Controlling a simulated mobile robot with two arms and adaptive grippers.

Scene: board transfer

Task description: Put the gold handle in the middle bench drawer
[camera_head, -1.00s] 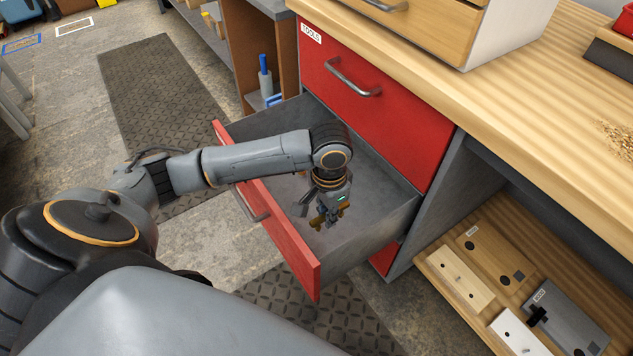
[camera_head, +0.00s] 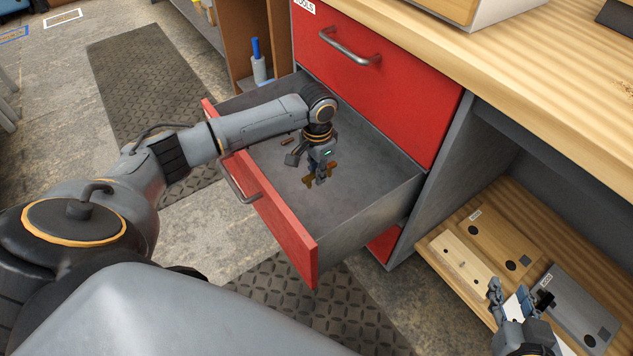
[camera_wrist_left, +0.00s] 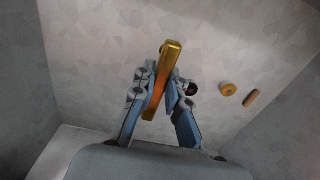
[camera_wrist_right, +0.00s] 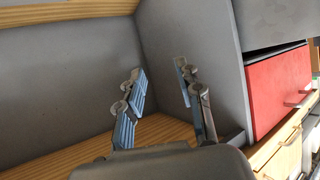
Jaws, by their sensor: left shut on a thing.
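The gold handle (camera_wrist_left: 163,75) is a bar held between the fingers of my left gripper (camera_wrist_left: 160,100) in the left wrist view. In the head view, the left gripper (camera_head: 320,178) is inside the open drawer (camera_head: 350,215), low over its grey floor, with the handle (camera_head: 309,183) showing at the fingertips. I cannot tell whether the handle touches the floor. The drawer has a red front and sits below a closed red drawer (camera_head: 350,75). My right gripper (camera_head: 515,305) is open and empty in front of the lower wooden shelf; it also shows in the right wrist view (camera_wrist_right: 160,85).
Small items (camera_wrist_left: 228,89) lie on the drawer floor. Wooden and grey boards (camera_head: 490,240) lie on the shelf (camera_head: 430,245) at right. The wooden bench top (camera_head: 560,90) is above. A bottle (camera_head: 258,65) stands in the side cubby.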

